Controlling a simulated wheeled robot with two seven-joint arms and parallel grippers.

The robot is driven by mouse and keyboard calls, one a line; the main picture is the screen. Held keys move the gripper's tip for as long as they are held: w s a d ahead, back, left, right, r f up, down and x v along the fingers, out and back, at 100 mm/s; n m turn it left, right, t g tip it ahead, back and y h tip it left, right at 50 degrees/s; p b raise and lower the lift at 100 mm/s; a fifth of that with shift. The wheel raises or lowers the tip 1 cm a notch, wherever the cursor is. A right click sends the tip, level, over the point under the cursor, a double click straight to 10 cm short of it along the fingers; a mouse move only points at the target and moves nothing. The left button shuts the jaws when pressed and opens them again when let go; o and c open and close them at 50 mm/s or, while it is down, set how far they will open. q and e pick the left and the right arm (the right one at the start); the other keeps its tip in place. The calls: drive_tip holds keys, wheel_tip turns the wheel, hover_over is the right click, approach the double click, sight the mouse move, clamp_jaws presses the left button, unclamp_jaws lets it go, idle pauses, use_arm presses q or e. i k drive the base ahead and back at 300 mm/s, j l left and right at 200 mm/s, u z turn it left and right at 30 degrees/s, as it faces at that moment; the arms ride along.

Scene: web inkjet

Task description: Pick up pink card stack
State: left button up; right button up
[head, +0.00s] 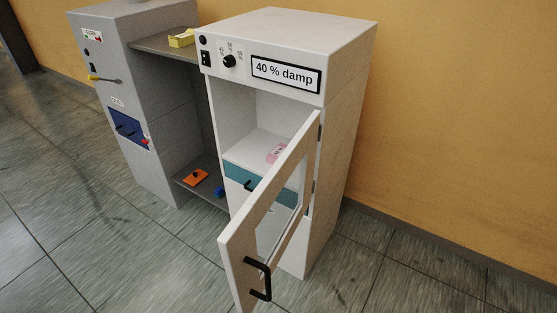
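The pink card stack (276,153) lies on the inner shelf of the white cabinet (343,120), under the panel that reads "40 % damp". Its right part is hidden behind the frame of the open cabinet door (240,237). The door stands swung out toward the front, with a black handle (259,279) on its outer face. Neither of my grippers shows in the head view.
A teal drawer front (250,180) sits below the stack's shelf. Left of the cabinet are a grey machine (165,110), an upper shelf with a yellow tray (181,39), and a low shelf with an orange item (195,177) and a blue item (219,191). Floor in front is clear.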

sight(272, 158)
drive_tip(key=k+z, duration=0.4)
drive_tip(key=k+l+z, duration=0.1)
drive_tip(key=z, duration=0.35)
drive_tip(key=i+j, duration=0.15)
drive_tip(key=j, duration=0.3)
drive_tip(key=i+j+z, duration=0.1)
drive_tip(key=j, duration=0.3)
drive_tip(key=i+j+z, duration=0.1)
drive_tip(key=j, duration=0.35)
drive_tip(key=i+j, duration=0.2)
drive_tip(key=j, duration=0.25)
drive_tip(key=i+j+z, duration=0.1)
drive_tip(key=j, duration=0.35)
